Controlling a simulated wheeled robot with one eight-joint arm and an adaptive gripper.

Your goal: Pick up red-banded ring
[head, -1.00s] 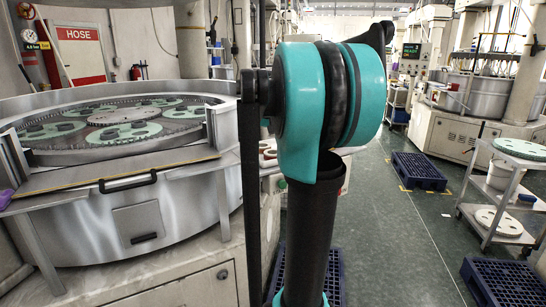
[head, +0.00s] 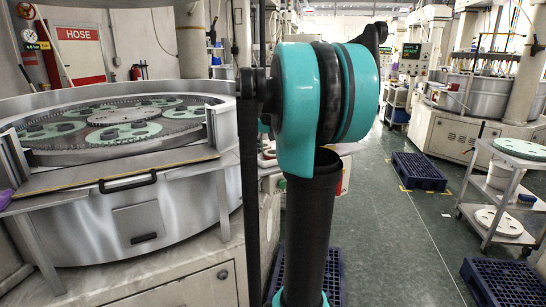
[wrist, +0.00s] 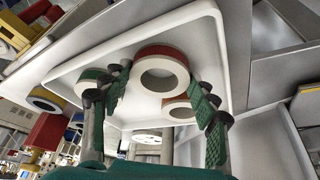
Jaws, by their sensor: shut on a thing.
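A white ring with a red band (wrist: 147,54) is in the upper middle of the wrist view, over a white tray (wrist: 206,40). My gripper (wrist: 160,80) has its two green-padded fingers on either side of this ring, shut on it. A ring with an orange-red band (wrist: 178,112) shows just below it, partly covered by the right finger. A green-banded ring (wrist: 90,76) sits to the left, partly behind the left finger. I cannot tell whether the held ring is clear of the tray. The head view does not show my gripper.
In the head view a large round lapping machine (head: 140,205) stands left. A trolley (head: 497,208) and blue pallets (head: 418,170) stand right, with clear floor between.

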